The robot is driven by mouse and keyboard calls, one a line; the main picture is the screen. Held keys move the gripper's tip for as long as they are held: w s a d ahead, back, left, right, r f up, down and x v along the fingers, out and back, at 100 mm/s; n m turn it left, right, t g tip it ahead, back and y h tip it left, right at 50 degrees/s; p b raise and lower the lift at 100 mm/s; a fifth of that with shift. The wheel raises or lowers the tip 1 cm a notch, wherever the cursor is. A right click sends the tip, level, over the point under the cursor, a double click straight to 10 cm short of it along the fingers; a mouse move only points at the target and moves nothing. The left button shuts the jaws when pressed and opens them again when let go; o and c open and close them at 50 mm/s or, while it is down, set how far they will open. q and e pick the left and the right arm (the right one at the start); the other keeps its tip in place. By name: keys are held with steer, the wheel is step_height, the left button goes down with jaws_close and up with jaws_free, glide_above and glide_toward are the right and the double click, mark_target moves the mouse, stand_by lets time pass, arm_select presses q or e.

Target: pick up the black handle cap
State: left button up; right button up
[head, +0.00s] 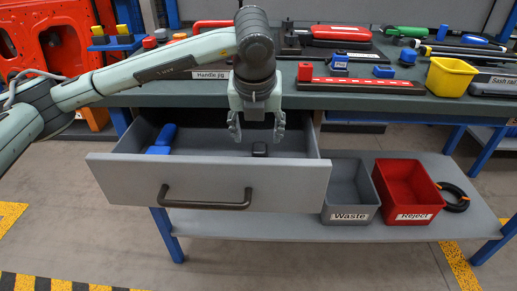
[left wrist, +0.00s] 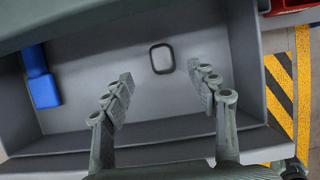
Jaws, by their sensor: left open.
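The black handle cap (head: 259,149) lies on the floor of the open grey drawer (head: 215,183). In the left wrist view the cap (left wrist: 161,59) is a small dark rounded square, beyond the fingertips and roughly between their lines. My left gripper (head: 256,138) points down above the drawer and is open and empty. In the left wrist view its two fingers (left wrist: 160,82) are spread apart, with the cap not between them. My right gripper is not in either view.
A blue object (head: 163,138) lies at the drawer's left side. The bench top (head: 150,97) overhangs the drawer's back. A grey Waste bin (head: 350,190) and a red Reject bin (head: 407,192) stand on the shelf to the right. The drawer front carries a handle (head: 205,204).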

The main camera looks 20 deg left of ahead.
mark_target(259, 147)
arm_select(q)
steer(key=p+x, duration=0.1)
steer(key=x, duration=0.6)
steer(key=shift+w+d, duration=0.1)
steer(key=shift+w, duration=0.15)
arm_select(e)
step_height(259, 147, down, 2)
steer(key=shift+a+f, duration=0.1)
arm_select(q)
steer(key=shift+c, duration=0.2)
steer(key=c, duration=1)
steer(key=shift+c, duration=0.2)
steer(key=shift+r, duration=0.1)
step_height(259, 147, up, 18)
steer(key=b, duration=0.1)
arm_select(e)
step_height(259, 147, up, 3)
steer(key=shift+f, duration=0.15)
